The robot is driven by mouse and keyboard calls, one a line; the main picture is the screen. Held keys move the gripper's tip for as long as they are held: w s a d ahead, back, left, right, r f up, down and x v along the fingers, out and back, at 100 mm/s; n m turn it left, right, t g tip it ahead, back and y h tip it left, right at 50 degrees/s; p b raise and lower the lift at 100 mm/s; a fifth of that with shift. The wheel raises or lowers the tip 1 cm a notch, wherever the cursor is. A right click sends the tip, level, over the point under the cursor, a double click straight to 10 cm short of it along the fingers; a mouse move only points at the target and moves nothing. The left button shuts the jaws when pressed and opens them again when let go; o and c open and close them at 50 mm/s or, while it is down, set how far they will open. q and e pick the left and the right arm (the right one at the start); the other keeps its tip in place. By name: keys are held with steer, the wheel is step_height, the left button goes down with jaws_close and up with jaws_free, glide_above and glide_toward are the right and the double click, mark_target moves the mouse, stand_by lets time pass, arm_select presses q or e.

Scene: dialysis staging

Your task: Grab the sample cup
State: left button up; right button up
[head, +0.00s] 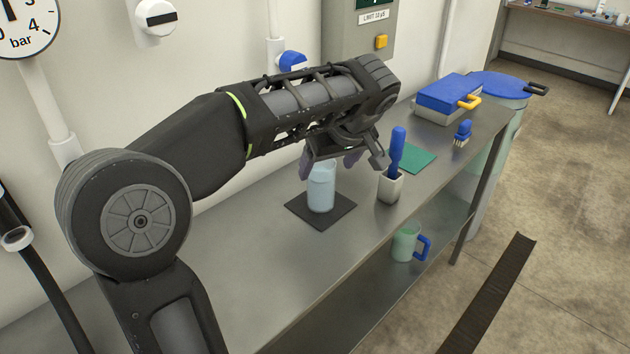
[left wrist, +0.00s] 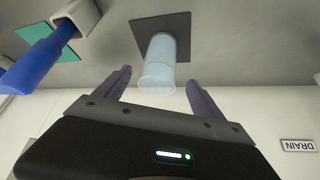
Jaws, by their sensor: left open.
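The sample cup (head: 321,188) is a pale, translucent blue-white cylinder standing upright on a dark square mat (head: 336,214) on the steel bench. My left gripper (head: 333,165) is above and around the top of the cup in the head view, and its palm hides part of it. In the left wrist view the cup (left wrist: 159,66) shows between the two fingers of the gripper (left wrist: 158,88). The fingers are open, with a gap on each side of the cup. My right gripper is not in view.
Farther back are a green pad (head: 415,159), a blue brush (head: 463,132) and a blue-lidded box (head: 447,97). A mug (head: 405,243) stands on the lower shelf. The bench's front left is clear.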

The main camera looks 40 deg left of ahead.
mark_target(321, 180)
arm_select(q)
steer(key=shift+x, duration=1.2)
steer(key=shift+d+f, duration=0.1)
steer(key=x, duration=0.5)
steer(key=shift+c, duration=0.5)
jaws_close()
stand_by(0.3)
